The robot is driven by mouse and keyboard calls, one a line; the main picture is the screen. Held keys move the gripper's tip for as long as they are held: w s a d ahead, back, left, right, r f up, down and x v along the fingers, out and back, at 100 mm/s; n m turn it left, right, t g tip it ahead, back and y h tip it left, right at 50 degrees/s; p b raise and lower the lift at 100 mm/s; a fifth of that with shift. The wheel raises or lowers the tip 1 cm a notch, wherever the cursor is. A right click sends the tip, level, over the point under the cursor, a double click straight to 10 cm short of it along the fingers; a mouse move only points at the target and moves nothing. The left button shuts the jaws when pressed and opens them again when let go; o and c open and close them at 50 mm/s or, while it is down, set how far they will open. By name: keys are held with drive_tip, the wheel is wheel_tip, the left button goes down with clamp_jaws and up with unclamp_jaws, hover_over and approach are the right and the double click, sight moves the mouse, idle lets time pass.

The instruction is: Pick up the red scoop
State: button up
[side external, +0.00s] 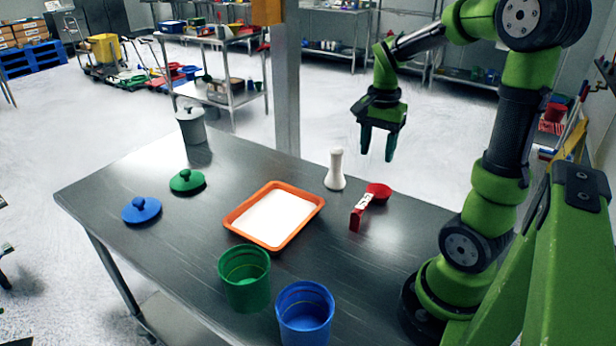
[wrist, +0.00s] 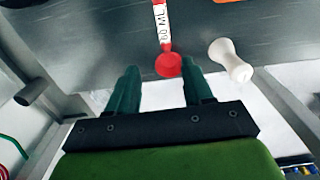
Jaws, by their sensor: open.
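The red scoop (side external: 368,203) lies on the metal table near its right side, with a white label on its handle. In the wrist view the red scoop (wrist: 168,65) shows beyond the fingertips, with its round bowl toward my gripper and its handle pointing away, marked "60 ML". My gripper (side external: 377,157) is open and empty, pointing down, raised above the scoop's height and beyond the table's far edge. In the wrist view my gripper (wrist: 158,75) has its two green fingers spread apart, with the scoop's bowl appearing between their tips but farther off.
A white pestle-like object (side external: 335,170) stands close left of the scoop. An orange tray (side external: 231,226) of white powder lies mid-table. Open green (side external: 244,280) and blue (side external: 305,314) containers stand at the front. Green (side external: 187,181) and blue (side external: 141,210) lids and a grey lidded pot (side external: 191,125) are at left.

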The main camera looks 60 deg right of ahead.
sight(368, 198)
wheel_tip(368, 198, down, 11)
drive_tip(key=shift+a+f, duration=0.1)
drive_tip(key=shift+f, duration=0.1)
drive_tip(key=shift+w+f, duration=0.2)
drive_tip(key=shift+f, duration=1.15)
drive_tip(key=shift+w+f, duration=0.2)
drive_tip(key=shift+f, duration=1.15)
drive_tip(key=shift+c, duration=0.2)
clamp_jaws()
